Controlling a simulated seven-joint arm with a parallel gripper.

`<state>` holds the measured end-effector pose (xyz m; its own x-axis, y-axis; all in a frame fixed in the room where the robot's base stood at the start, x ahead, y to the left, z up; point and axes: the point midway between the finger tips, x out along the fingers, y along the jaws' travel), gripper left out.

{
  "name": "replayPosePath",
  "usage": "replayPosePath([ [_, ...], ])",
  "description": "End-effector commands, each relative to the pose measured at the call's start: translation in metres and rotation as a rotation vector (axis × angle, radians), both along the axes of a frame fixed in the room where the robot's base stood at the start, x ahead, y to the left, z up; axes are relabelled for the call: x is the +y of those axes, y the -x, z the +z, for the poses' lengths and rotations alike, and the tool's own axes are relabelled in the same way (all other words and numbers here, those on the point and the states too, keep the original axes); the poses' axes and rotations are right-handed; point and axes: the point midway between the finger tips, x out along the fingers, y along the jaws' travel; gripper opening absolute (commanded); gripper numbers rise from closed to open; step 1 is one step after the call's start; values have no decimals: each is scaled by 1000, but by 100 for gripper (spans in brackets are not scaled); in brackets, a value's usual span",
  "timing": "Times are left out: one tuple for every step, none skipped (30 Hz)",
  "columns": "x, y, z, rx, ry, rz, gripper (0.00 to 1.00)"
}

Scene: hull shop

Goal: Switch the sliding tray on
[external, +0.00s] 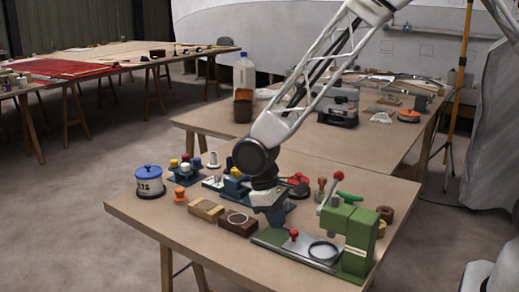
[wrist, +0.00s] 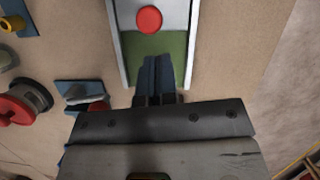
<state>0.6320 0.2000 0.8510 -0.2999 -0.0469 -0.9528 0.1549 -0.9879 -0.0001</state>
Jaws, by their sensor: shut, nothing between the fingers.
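The sliding tray (external: 304,246) is a pale grey plate with a red knob (external: 293,234), set on the green base of a small green press. In the wrist view the red knob (wrist: 149,19) stands on the grey tray plate between two pale rails. A bare green strip (wrist: 140,45) of the base shows on the near side of the plate. My gripper (wrist: 158,62) is shut and empty, its fingertips over this green strip, close to the knob but apart from it. In the external view my gripper (external: 276,222) is left of the knob, above the table; its fingertips are hard to make out.
The green press body (external: 350,238) with a red-tipped lever stands at the right. Stamps and small fixtures crowd behind my gripper. The table's front left is clear.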

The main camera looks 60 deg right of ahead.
Motion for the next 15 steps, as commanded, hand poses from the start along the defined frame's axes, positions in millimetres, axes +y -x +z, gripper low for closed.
replayPosePath([
  [1,-5,6,-2,0,0,0],
  [1,-6,12,-3,0,0,0],
  [2,-9,19,-4,-2,0,0],
  [2,-10,24,-3,-1,0,0],
  [2,-11,29,-3,0,0,0],
  [2,-13,35,-3,-1,0,0],
  [2,-15,40,-2,0,0,0],
  [3,-16,45,-2,0,0,0],
  [3,-18,52,-3,0,0,0],
  [3,-20,57,-3,-1,0,0],
  [4,-21,61,-3,-1,0,0],
  [4,-23,67,-3,-1,0,0],
  [4,-25,71,-4,-2,0,0],
  [4,-26,75,-4,-2,0,0],
  [4,-27,79,-2,0,0,0],
])
